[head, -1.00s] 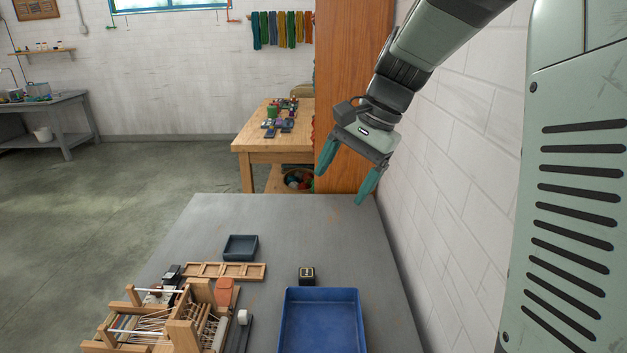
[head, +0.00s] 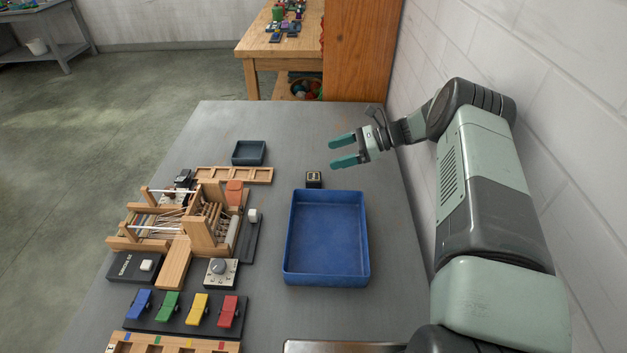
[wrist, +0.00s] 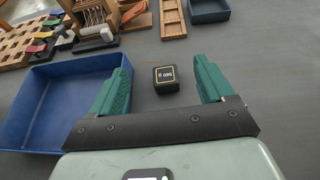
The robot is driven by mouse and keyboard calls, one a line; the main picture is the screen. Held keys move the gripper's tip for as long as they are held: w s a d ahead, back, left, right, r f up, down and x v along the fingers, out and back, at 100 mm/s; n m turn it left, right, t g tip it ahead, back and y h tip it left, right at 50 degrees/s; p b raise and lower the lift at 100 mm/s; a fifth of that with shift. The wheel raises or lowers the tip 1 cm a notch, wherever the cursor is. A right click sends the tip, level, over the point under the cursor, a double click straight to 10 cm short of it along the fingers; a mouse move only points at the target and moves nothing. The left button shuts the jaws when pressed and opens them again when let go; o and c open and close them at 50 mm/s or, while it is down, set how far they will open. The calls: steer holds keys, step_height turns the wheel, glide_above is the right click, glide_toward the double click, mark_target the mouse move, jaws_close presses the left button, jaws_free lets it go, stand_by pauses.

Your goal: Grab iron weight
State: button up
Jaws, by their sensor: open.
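The iron weight is a small black block (head: 314,180) with a yellow-edged label on top, standing on the grey table just behind the blue tray. In the wrist view the weight (wrist: 166,79) sits between and ahead of the two green fingers, touching neither. My gripper (head: 342,151) is open and empty, to the right of and a little beyond the weight in the head view, apparently above the table. It also shows in the wrist view (wrist: 164,88) with its fingers spread wide.
A blue tray (head: 289,240) stands close to the weight. A small wooden loom (head: 205,238), a wooden rack (head: 250,175) and a small dark tray (head: 249,153) lie to the left. Coloured clips (head: 198,308) are at the front left. The table right of the blue tray is clear.

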glide_toward(316, 176)
steer(key=x, duration=0.3)
steer(key=shift+a+f, duration=0.15)
steer(key=shift+f, duration=0.05)
steer(key=x, duration=0.4)
steer(key=shift+a, duration=0.35)
steer(key=shift+c, duration=0.5)
jaws_close()
